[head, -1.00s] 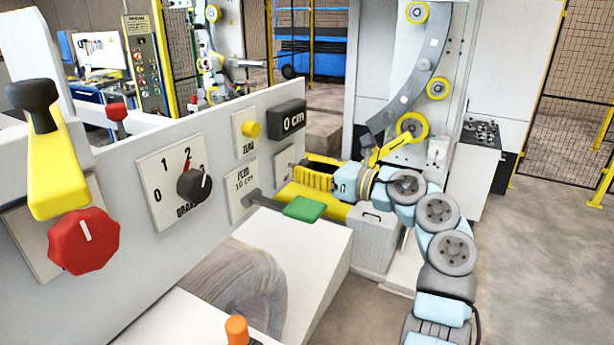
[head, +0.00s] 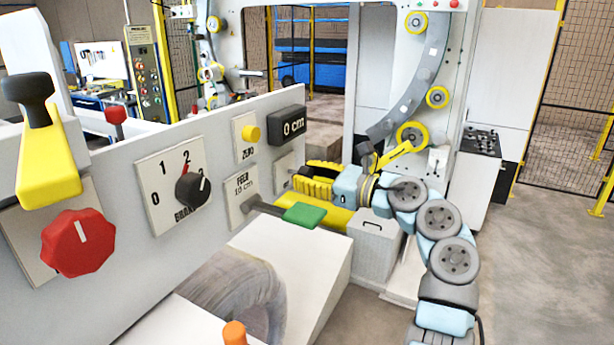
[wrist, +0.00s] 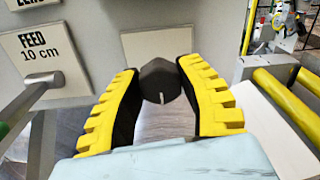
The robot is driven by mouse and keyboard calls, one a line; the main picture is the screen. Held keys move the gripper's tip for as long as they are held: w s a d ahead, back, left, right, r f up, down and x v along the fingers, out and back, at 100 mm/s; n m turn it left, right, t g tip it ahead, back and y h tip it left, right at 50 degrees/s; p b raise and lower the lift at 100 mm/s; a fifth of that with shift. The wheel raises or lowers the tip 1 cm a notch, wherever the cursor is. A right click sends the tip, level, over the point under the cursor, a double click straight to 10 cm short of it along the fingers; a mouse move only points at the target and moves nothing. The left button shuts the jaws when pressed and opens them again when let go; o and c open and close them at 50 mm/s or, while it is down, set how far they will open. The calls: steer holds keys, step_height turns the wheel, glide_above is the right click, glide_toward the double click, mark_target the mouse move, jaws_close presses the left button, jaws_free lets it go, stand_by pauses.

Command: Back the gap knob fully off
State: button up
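A dark knob (wrist: 160,81) with a white pointer mark sits on a pale plate (wrist: 158,45) in the wrist view. The mark points down. No label for it is readable, but it is the knob at my gripper, which I take as the gap knob. My gripper (wrist: 160,72) has its two yellow ribbed fingers on either side of this knob, with the dark inner pads close against it. In the head view my gripper (head: 308,180) reaches the panel's right end, hides the knob and covers part of its plate (head: 284,172).
The white panel (head: 120,165) also carries a red knob (head: 78,243), a brake knob (head: 192,189), a yellow zero button (head: 251,133), a 0 cm display (head: 288,125) and a feed lever with green handle (head: 305,215).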

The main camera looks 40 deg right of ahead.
steer(key=o, duration=0.4)
steer(key=shift+w+a, duration=0.1)
steer(key=shift+o, duration=0.2)
steer(key=v, duration=1.2)
steer(key=shift+r, duration=0.1)
steer(key=x, duration=1.1)
steer(key=shift+w, duration=0.4)
